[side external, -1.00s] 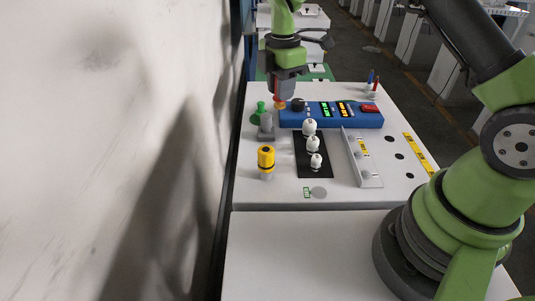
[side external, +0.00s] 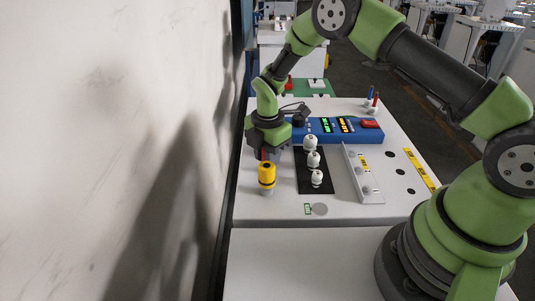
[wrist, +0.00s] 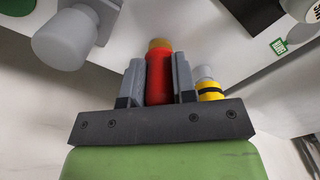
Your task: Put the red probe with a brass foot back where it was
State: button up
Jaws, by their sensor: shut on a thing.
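In the wrist view my gripper (wrist: 158,72) is shut on the red probe (wrist: 159,80), a red cylinder. Its brass foot (wrist: 159,43) points away from me, past the fingertips. In the side external view my gripper (side external: 265,154) is at the left of the white table, just behind the yellow cylinder with a black band (side external: 267,171). A bit of red (side external: 263,155) shows between the fingers there; the foot is hidden. I cannot tell from these frames where the probe stood before.
The yellow cylinder (wrist: 210,88) is close beside the right finger in the wrist view. A grey cylinder (wrist: 64,40) is at upper left. White knobs on a black mat (side external: 314,182), a blue display unit (side external: 345,133) and a grey rail (side external: 357,180) stand to the right.

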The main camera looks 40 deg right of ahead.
jog(key=shift+f, duration=0.1)
jog(key=o, duration=0.9)
